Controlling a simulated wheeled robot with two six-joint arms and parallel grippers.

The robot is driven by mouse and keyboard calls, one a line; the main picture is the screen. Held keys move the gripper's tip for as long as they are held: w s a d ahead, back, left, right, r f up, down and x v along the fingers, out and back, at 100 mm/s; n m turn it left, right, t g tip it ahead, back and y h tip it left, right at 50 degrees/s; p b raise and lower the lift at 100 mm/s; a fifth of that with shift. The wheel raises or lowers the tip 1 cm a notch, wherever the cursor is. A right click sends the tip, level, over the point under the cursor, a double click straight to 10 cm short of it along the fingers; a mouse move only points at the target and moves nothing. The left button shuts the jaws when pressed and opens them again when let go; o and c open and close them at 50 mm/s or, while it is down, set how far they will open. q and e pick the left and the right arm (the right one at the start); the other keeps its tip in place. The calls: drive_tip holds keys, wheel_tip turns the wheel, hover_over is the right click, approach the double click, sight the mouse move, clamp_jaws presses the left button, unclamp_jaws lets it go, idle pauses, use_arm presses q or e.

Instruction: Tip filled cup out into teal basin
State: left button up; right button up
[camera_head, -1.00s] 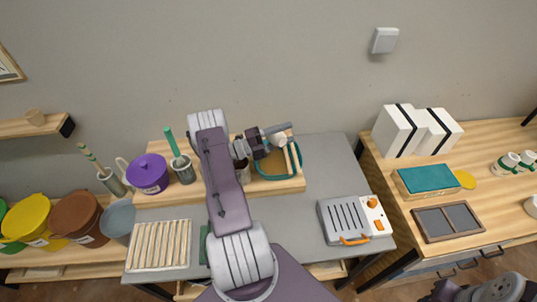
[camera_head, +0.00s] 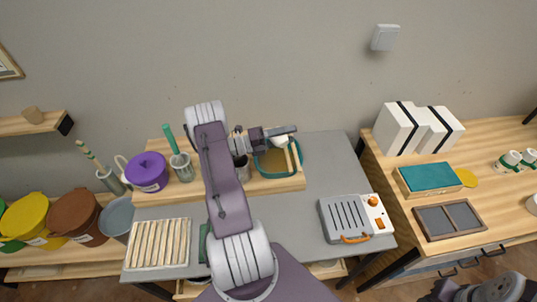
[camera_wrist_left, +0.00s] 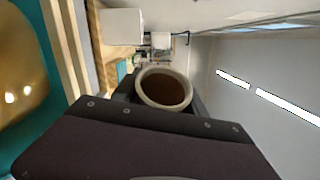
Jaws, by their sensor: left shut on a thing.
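My left gripper (camera_head: 284,131) is over the teal basin (camera_head: 300,153) and shut on a pale cup (camera_head: 281,142). In the left wrist view the cup (camera_wrist_left: 164,71) sits between the fingers, its round mouth facing the camera with a brown inside. That view is rolled onto its side, so the cup appears tipped over; whether brown glaze is still in it I cannot tell. The basin holds yellow-brown liquid and also shows at the left of the wrist view (camera_wrist_left: 45,125). The basin is partly hidden by the gripper and cup. My right gripper's fingers are not shown.
The basin stands on a wooden board (camera_head: 275,186) on the grey table, with a wooden stick (camera_head: 296,156) across it. A dark-mouthed pot (camera_head: 243,170) and a purple lidded pot (camera_head: 148,171) stand to the left. A grey heater-like device (camera_head: 347,219) is at front right. The table right of the basin is clear.

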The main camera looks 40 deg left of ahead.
use_arm(q)
drive_tip(key=shift+s+d+f+m+g, duration=0.25)
drive_tip(key=shift+d+f+m+g, duration=0.15)
drive_tip(key=shift+d+f+m, duration=0.5)
drive_tip(key=shift+d+f+m+g+y+p, duration=0.1)
drive_tip(key=shift+f+m+g+y+p, duration=0.25)
drive_tip(key=shift+m, duration=0.45)
drive_tip(key=shift+f+m+g+y, duration=0.35)
drive_tip(key=shift+f+m+y, duration=0.4)
drive_tip(key=shift+m, duration=0.45)
drive_tip(key=shift+d+f+m, duration=0.15)
drive_tip(key=shift+f+m, duration=0.25)
drive_tip(key=shift+m, duration=0.2)
drive_tip(key=shift+s+d+f+m+g+y+b, duration=0.15)
drive_tip(key=shift+d+f+m+y+b, duration=0.05)
drive_tip(key=shift+d+f+m+y, duration=0.35)
drive_tip(key=shift+s+d+f+m+g+y+b, duration=0.15)
drive_tip(key=shift+d+f+m+y, duration=0.15)
drive_tip(key=shift+d+m+y, duration=0.25)
drive_tip(key=shift+d+f+m+y+b, duration=0.25)
drive_tip(key=shift+d+m+y+b, duration=0.25)
drive_tip(key=shift+m+b, duration=0.35)
drive_tip(key=shift+d+f+m+y+b, duration=0.35)
drive_tip(key=shift+d+m+b, duration=0.3)
drive_tip(key=shift+b, duration=0.4)
